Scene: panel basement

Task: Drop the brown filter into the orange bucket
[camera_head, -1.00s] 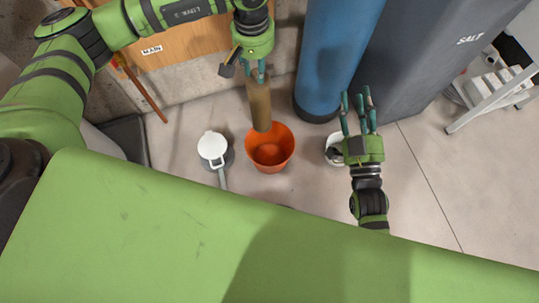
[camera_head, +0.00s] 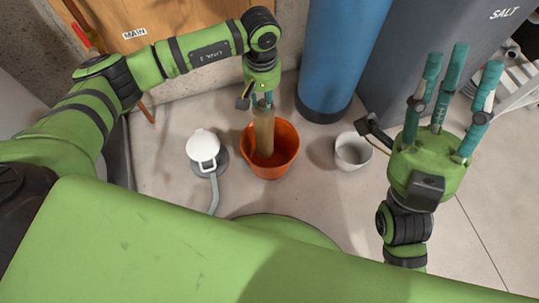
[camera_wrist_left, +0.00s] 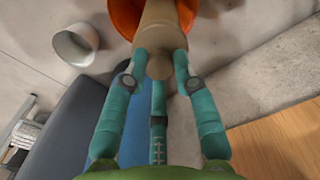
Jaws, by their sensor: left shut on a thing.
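The brown filter (camera_head: 264,132) is a long tan cylinder. My left gripper (camera_head: 262,100) is shut on its upper end and holds it upright, with its lower end inside the opening of the orange bucket (camera_head: 284,160). In the left wrist view the fingers (camera_wrist_left: 158,65) close around the filter (camera_wrist_left: 160,28), and the bucket (camera_wrist_left: 124,14) shows beyond it. Whether the filter touches the bucket's bottom I cannot tell. My right gripper (camera_head: 452,105) is open and empty at the right, raised with its fingers spread.
A blue tank (camera_head: 335,60) and a grey salt bin (camera_head: 430,60) stand behind. The floor between pitcher, bucket and cup is clear.

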